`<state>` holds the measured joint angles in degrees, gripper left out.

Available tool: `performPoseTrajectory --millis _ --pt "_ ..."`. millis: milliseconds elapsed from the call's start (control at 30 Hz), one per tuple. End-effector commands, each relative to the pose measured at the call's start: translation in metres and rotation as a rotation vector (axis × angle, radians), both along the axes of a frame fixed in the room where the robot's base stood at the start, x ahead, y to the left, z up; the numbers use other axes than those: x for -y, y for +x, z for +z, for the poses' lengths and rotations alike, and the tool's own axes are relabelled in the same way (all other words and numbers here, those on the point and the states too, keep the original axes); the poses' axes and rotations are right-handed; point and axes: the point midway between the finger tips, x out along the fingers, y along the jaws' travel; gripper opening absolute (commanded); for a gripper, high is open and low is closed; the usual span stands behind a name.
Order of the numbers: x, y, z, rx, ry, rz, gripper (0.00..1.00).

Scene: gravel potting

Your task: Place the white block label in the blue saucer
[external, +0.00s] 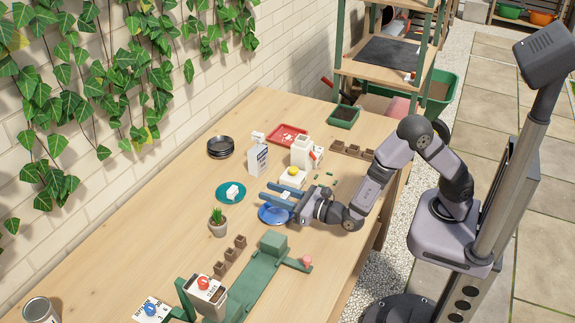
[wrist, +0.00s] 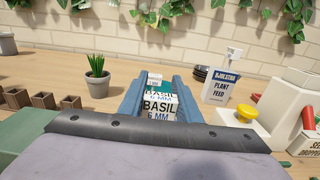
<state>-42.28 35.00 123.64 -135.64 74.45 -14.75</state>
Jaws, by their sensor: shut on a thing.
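My gripper (external: 266,190) reaches over the table from the right, pointing left, with its blue fingers around a white block label (wrist: 160,108). The block reads "BASIL 6 MM" and sits between the fingers in the wrist view; only a small white part shows in the external view. The blue saucer (external: 274,214) lies beneath and in front of the gripper, partly covered by it. I cannot tell whether the block touches the saucer. A teal saucer (external: 221,195) lies just beyond the fingertips with another white block (external: 233,192) on it.
A potted succulent (external: 218,224) stands left of the blue saucer. Black saucers (external: 220,147) are stacked near the wall.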

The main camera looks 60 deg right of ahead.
Motion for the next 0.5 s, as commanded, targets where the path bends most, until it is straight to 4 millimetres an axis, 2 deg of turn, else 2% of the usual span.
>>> performPoseTrajectory --millis 233,500 --pt "0.000 0.000 -0.031 -0.003 -0.002 0.001 0.06" --pt "0.000 0.000 -0.037 0.000 0.000 0.001 0.06"
